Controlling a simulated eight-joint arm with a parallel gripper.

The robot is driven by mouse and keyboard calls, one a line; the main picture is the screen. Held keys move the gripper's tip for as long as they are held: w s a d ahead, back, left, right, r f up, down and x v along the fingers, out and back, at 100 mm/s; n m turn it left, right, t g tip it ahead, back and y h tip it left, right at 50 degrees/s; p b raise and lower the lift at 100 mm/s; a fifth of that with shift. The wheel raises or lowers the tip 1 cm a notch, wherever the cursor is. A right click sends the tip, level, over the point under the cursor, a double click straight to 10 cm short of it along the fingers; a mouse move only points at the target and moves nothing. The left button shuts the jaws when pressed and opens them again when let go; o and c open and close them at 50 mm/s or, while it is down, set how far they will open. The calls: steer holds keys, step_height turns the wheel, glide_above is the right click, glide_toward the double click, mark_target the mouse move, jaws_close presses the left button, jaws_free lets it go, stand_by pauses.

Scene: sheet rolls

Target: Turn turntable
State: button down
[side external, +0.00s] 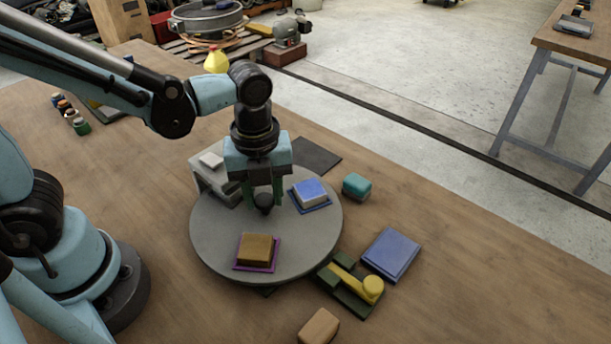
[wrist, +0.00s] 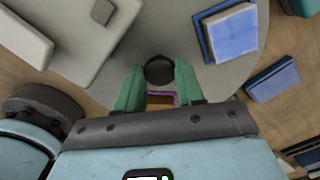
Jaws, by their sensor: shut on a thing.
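The turntable (side external: 215,240) is a round grey disc on the wooden table. Its bare surface also shows in the wrist view (wrist: 172,28). A dark round knob (side external: 264,203) stands near its middle. My gripper (side external: 263,196) is above the disc, pointing down, with its green fingers shut on the knob. In the wrist view the knob (wrist: 159,70) sits between the fingertips (wrist: 159,82). A brown block (side external: 256,249) rests on a purple-edged pad at the disc's front. A blue-topped block (side external: 310,191) rests on a blue pad at its right.
A grey box (side external: 205,180) stands close behind the disc at the left. A dark mat (side external: 317,154), a teal block (side external: 357,186), a blue slab (side external: 391,253), a green-and-yellow lever piece (side external: 350,284) and a tan block (side external: 318,327) surround it. The table's far right is clear.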

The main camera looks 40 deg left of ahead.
mark_target(264, 199)
steer(key=shift+d+m, duration=0.1)
steer(key=shift+m, duration=0.5)
stand_by(0.3)
steer(key=c, duration=0.7)
jaws_free()
steer(key=shift+r, duration=0.15)
step_height(264, 199, up, 12)
